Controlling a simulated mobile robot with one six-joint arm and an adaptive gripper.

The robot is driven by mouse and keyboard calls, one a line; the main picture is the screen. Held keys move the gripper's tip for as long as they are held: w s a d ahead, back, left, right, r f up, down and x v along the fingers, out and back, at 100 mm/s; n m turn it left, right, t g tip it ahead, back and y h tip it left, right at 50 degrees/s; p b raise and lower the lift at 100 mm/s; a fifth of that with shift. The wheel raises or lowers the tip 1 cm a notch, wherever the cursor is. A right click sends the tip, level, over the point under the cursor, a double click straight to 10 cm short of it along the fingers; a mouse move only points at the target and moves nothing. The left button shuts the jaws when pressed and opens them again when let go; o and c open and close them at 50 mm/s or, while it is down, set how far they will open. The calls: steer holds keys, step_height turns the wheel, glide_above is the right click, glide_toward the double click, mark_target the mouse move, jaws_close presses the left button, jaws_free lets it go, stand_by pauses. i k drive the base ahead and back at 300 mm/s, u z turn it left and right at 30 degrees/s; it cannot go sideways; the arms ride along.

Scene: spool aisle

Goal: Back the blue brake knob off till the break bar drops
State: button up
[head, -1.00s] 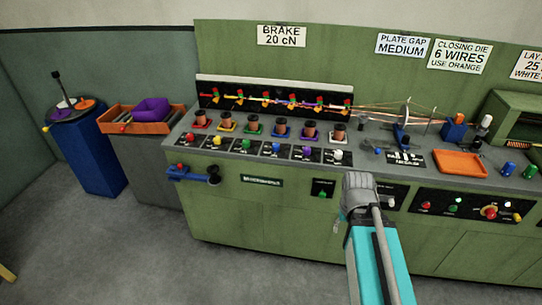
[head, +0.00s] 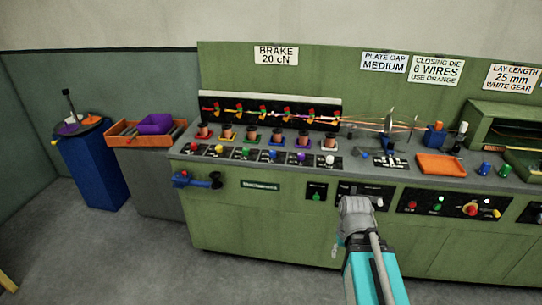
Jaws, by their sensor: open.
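The blue brake knob (head: 273,154) is on the front of the green bench, fourth from the left in a row of coloured knobs. Behind it stands a copper spool on a blue base (head: 277,138). The small red, green and yellow parts of the break bars (head: 287,111) line a black back panel (head: 268,121); which one belongs to blue, and its exact position, are too small to tell. My gripper (head: 354,204) is in front of the bench, right of and below the blue knob, well apart from it. It looks empty, open, with fingertips hard to make out.
A blue crank-like fitting (head: 196,180) sticks out from the bench front at left. An orange tray (head: 440,165) lies on the bench at right. A sign (head: 276,56) reads BRAKE 20 cN. Bins and a blue pedestal (head: 93,172) stand left. The grey floor in front is clear.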

mark_target(272, 154)
steer(key=u, duration=0.45)
steer(key=i, duration=1)
